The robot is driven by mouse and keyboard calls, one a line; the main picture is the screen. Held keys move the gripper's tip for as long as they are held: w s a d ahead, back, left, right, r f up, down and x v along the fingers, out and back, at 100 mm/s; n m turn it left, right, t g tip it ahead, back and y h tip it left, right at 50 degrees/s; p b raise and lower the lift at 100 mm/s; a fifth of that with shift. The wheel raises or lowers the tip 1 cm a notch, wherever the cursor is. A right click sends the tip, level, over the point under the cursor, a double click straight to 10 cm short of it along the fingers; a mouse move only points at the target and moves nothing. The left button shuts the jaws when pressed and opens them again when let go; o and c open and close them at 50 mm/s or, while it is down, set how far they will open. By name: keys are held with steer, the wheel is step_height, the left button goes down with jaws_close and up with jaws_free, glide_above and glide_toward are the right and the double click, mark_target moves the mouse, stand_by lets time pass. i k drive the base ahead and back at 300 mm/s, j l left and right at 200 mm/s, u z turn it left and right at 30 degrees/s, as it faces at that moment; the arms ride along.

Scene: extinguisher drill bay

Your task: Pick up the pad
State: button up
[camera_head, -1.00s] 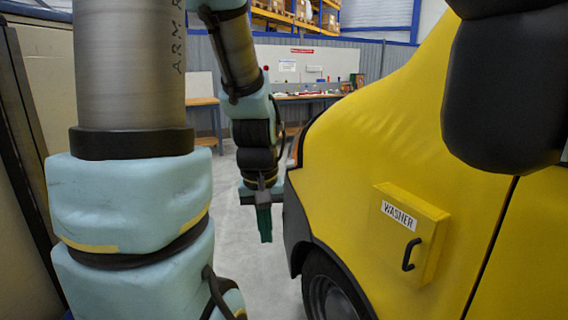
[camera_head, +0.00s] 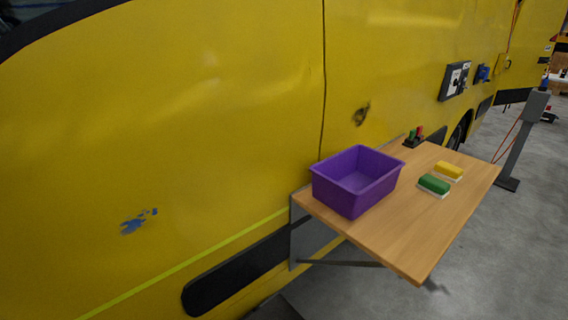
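Two small pads lie on a wooden fold-out table (camera_head: 445,220) fixed to the side of a yellow van. One is a green pad (camera_head: 434,184) with a white underside. The other is a yellow pad (camera_head: 449,171), also with a white underside, just behind the green one. The two are close together, right of a purple bin (camera_head: 356,181). The bin is open at the top and looks empty in the part I can see. My gripper is not in view.
The yellow van's side (camera_head: 200,120) fills the left and back. A small dark holder with red and green items (camera_head: 414,137) stands at the table's back. A grey post (camera_head: 524,135) stands at the right. Grey floor is clear in front of the table.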

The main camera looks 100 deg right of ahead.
mark_target(428, 183)
steer(key=k+j+z, duration=0.1)
steer(key=k, duration=0.35)
steer(key=k+j+z, duration=0.1)
steer(key=k+j, duration=0.15)
steer(key=k, duration=0.2)
steer(key=k+l, duration=0.35)
steer(key=k+l+z, duration=0.15)
steer(key=k+l, duration=0.5)
steer(key=k+l+z, duration=0.15)
steer(key=k+l, duration=0.15)
steer(key=l, duration=0.15)
steer(key=k+l, duration=0.3)
steer(key=k+l+z, duration=0.15)
steer(key=k+l, duration=0.15)
steer(key=l, duration=0.25)
steer(key=k+l, duration=0.3)
steer(key=l, duration=0.15)
steer(key=j+z, duration=0.05)
